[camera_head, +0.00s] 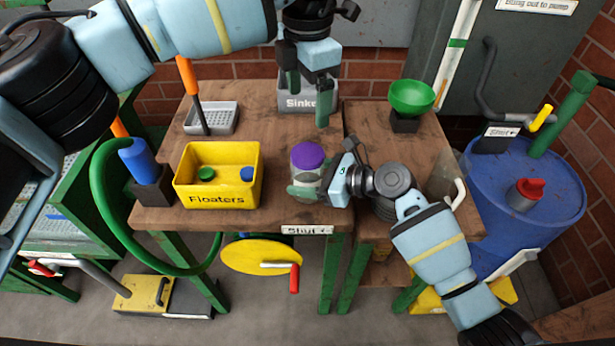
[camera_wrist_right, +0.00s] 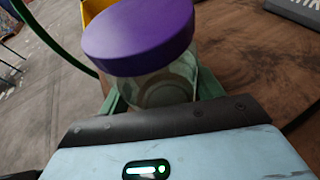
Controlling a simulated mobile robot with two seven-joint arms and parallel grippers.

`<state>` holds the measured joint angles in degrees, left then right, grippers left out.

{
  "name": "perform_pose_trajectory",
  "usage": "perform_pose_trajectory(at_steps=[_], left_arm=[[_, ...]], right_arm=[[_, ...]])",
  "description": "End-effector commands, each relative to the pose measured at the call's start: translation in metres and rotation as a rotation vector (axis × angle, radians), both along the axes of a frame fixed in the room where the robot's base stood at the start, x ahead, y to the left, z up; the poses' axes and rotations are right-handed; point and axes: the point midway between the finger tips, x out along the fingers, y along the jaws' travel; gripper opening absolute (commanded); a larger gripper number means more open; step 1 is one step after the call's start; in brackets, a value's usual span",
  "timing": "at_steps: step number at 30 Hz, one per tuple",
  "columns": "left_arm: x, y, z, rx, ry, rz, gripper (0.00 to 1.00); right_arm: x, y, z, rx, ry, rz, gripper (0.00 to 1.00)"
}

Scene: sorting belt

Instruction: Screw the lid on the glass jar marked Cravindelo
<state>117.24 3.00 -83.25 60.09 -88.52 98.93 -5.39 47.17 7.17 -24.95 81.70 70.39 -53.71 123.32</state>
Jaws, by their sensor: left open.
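A glass jar (camera_head: 306,177) stands on the wooden table near its front right edge, with a purple lid (camera_head: 307,155) on top. In the right wrist view the purple lid (camera_wrist_right: 138,35) covers the mouth of the clear jar (camera_wrist_right: 160,88); I cannot tell how tightly it sits. No name is readable on the jar. My right gripper (camera_head: 308,184) comes in from the right, low on the jar, with its green fingers on either side of the glass. My left gripper (camera_head: 308,98) is open and empty, above and behind the jar, its green fingers pointing down.
A yellow Floaters bin (camera_head: 218,199) with green and blue pieces stands left of the jar. A grey Sinkers bin (camera_head: 294,104) is behind, partly hidden by my left gripper. A grey tray (camera_head: 211,118) sits back left.

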Motion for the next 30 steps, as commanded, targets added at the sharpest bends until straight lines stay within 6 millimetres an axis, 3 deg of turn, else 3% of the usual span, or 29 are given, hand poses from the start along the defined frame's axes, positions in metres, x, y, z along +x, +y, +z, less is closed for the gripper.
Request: perform_pose_trajectory(at_steps=[1, 5, 14, 30], left_arm=[[0.000, 0.000, 0.000, 0.000, 0.000, 0.000, 0.82], [0.000, 0.000, 0.000, 0.000, 0.000, 0.000, 0.82], [0.000, 0.000, 0.000, 0.000, -0.001, 0.000, 0.82], [-0.001, 0.000, 0.021, 0.000, -0.022, 0.000, 0.82]], right_arm=[[0.000, 0.000, 0.000, -0.001, 0.000, 0.000, 0.72], [0.000, 0.000, 0.000, -0.001, 0.000, 0.000, 0.89], [-0.001, -0.002, 0.001, 0.000, 0.000, 0.000, 0.89], [-0.025, -0.062, 0.025, -0.001, -0.002, -0.002, 0.89]])
